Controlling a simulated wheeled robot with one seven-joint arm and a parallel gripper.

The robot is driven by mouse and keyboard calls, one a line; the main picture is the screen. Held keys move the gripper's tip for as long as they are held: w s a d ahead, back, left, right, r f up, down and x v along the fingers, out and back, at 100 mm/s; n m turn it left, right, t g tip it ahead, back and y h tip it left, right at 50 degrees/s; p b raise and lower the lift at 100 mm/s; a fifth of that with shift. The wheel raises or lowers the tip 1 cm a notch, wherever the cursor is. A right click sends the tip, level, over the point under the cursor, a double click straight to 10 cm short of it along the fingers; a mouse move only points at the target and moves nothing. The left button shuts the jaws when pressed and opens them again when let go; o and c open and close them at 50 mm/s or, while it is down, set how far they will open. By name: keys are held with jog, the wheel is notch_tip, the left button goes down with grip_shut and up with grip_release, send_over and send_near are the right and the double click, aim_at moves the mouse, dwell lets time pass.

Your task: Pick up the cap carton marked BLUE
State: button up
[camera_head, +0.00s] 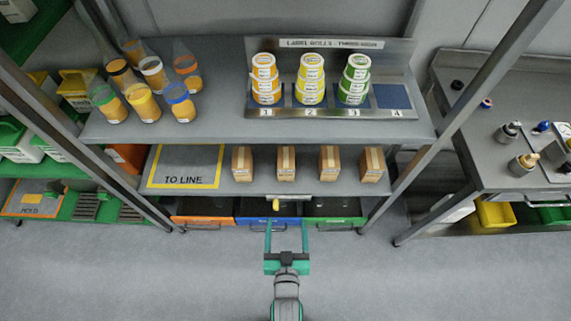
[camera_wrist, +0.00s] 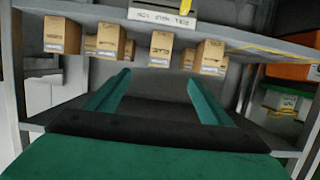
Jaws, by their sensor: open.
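Several small brown cap cartons stand upright in a row on the lower shelf: the leftmost (camera_head: 242,165), the second (camera_head: 286,164), the third (camera_head: 329,164) and the rightmost (camera_head: 372,166). Their markings are too small to read, so I cannot tell which is BLUE. My gripper (camera_head: 287,228) is open and empty in front of the shelf edge, below the second carton in the picture. In the wrist view the scene is upside down; cartons, one of them near the middle (camera_wrist: 160,49), show beyond my open fingers (camera_wrist: 158,68), apart from them.
A yellow-framed TO LINE area (camera_head: 185,167) lies empty left of the cartons. Orange (camera_head: 203,219), blue (camera_head: 253,221) and green (camera_head: 335,222) drawer fronts sit below. The upper shelf holds bottles (camera_head: 142,102) and label rolls (camera_head: 310,80). A workbench (camera_head: 500,120) stands right.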

jog(key=r+x, duration=0.1)
jog(key=x, duration=1.1)
send_near(286, 152)
jog(key=shift+w+d+f, duration=0.1)
jog(key=shift+w+f, duration=0.05)
jog(key=shift+f, duration=0.4)
jog(key=shift+w+f, duration=0.15)
jog(key=shift+f, duration=0.4)
jog(key=x, duration=1.1)
jog(key=c, duration=1.3)
